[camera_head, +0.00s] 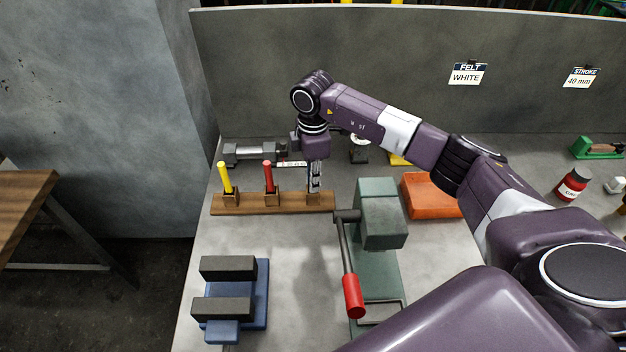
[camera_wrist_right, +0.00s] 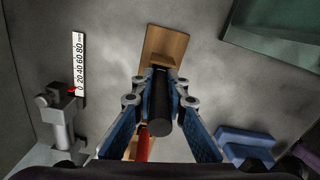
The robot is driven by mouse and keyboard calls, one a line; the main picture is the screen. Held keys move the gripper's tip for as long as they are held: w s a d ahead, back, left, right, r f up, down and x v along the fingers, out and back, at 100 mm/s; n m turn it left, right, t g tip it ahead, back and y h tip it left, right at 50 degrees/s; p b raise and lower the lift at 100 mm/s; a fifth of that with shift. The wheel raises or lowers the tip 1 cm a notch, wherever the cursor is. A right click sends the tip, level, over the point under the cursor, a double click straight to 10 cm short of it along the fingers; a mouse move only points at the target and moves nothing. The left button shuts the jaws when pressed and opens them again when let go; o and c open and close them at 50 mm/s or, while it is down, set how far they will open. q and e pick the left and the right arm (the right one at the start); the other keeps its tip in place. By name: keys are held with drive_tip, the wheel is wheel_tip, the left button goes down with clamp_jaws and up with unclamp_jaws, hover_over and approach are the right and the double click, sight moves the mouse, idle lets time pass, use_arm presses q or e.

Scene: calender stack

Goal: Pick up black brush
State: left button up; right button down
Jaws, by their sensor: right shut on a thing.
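The black brush (camera_wrist_right: 160,108) shows in the right wrist view as a dark, round handle between the two blue fingers. My right gripper (camera_wrist_right: 160,76) is shut on it, pointing down over the wooden rack (camera_wrist_right: 178,25). In the head view my right gripper (camera_head: 314,187) is at the right end of the rack (camera_head: 245,208) and hides most of the black brush. I cannot tell whether the brush is still seated in its slot. A yellow-handled brush (camera_head: 224,177) and a red-handled brush (camera_head: 268,177) stand upright in the rack to the left. My left gripper is not in view.
A green press (camera_head: 382,215) with a red-handled lever (camera_head: 353,296) stands close right of the rack. A blue and dark block fixture (camera_head: 262,290) is in front. A grey gauge (camera_head: 250,152) lies behind. A back panel (camera_head: 400,60) closes off the bench.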

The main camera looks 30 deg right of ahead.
drive_tip(key=shift+r, duration=0.15)
wheel_tip(320, 180, up, 13)
drive_tip(key=b, duration=0.3)
drive_tip(key=shift+w+r+b, duration=0.1)
drive_tip(key=shift+b, duration=0.3)
wheel_tip(320, 180, up, 6)
drive_tip(key=shift+r+p, duration=0.25)
drive_tip(key=shift+p, duration=0.05)
drive_tip(key=c, duration=2.6)
unclamp_jaws()
drive_tip(key=shift+c, duration=0.2)
clamp_jaws()
